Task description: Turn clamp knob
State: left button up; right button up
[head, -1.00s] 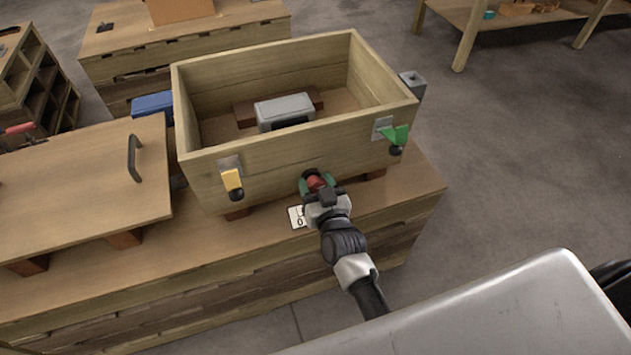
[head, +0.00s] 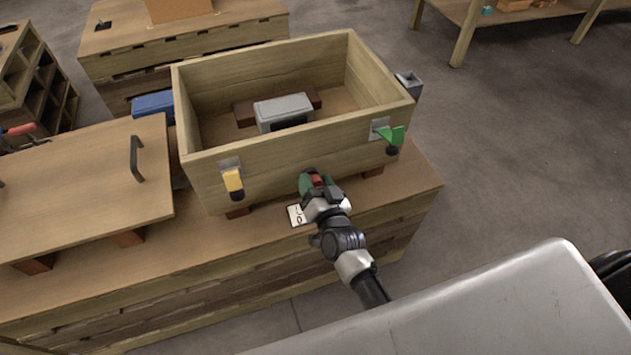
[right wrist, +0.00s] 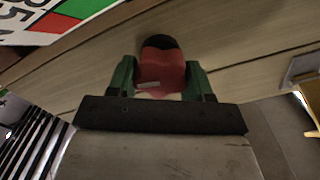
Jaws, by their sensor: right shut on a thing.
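A red clamp knob (head: 317,181) with a dark end is at the front wall of the wooden box, low and near its middle. It shows larger in the right wrist view (right wrist: 162,66). My right gripper (head: 314,183) has its green fingers on either side of the knob and is shut on it; the fingers also flank it in the right wrist view (right wrist: 161,78). The knob's mount is mostly hidden by the gripper. My left gripper is not in view.
The open wooden box (head: 270,165) stands on a workbench (head: 160,250) and holds a grey block (head: 284,108). Yellow (head: 233,180) and green (head: 391,135) latches hang on its front. A lid with a handle (head: 136,158) lies left. A marked card (head: 297,215) is beside the gripper.

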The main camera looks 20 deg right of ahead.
jog(key=o, duration=0.9)
jog(key=shift+s, duration=0.35)
pick_arm(q)
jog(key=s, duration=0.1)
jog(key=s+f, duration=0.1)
jog(key=p, duration=0.1)
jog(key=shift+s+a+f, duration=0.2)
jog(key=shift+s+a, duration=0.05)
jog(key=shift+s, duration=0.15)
pick_arm(e)
jog(key=s, duration=1)
jog(key=shift+d, duration=0.2)
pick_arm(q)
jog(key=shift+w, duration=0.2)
